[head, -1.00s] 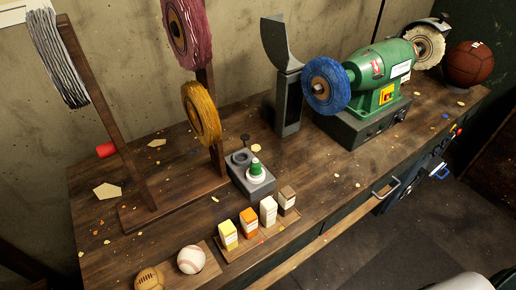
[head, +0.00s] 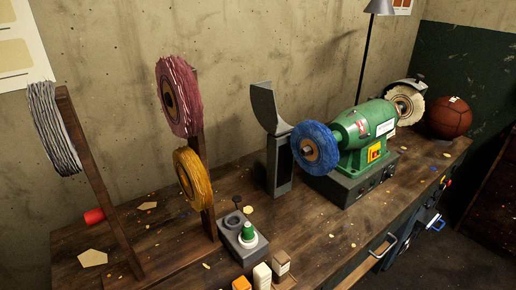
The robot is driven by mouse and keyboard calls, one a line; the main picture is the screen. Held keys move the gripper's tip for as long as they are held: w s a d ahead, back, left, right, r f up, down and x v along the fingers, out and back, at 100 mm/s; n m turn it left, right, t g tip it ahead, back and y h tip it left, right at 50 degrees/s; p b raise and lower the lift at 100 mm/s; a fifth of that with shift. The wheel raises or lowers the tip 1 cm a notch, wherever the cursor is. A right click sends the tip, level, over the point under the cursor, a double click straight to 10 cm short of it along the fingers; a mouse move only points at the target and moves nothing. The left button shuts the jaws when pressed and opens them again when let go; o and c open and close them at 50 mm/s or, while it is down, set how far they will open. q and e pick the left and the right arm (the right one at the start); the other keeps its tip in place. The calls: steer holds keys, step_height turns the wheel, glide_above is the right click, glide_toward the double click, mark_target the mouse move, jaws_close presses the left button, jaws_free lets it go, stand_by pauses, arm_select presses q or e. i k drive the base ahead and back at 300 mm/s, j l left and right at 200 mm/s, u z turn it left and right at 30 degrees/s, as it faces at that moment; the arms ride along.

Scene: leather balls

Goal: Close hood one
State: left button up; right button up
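A green buffing machine (head: 372,130) sits on a grey base on the workbench. A grey curved hood (head: 266,108) stands upright on a dark post (head: 280,168), left of the blue buffing wheel (head: 315,149), and does not cover it. A second dark hood with a pale edge (head: 408,84) curves over the top of the white wheel (head: 403,106) at the machine's right end. I cannot tell from any label which hood is number one. Neither of my grippers is in view.
A wooden rack with pink (head: 180,97) and yellow wheels (head: 191,178) stands to the left. A grey block (head: 242,240) with a green-capped bottle (head: 248,231) is in front. A brown ball (head: 449,117) lies at the far right. A drawer handle (head: 383,246) juts from the bench front.

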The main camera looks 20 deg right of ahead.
mark_target(263, 100)
steer(key=l+u, duration=0.25)
steer(key=l, duration=0.2)
steer(key=k+l+u, duration=0.1)
steer(key=l+u, duration=0.2)
steer(key=l, duration=0.15)
steer(key=k+l+u, duration=0.1)
steer(key=l+u, duration=0.15)
steer(key=l, duration=0.25)
steer(key=k+l+u, duration=0.15)
steer(key=l+u, duration=0.15)
steer(key=l, duration=0.1)
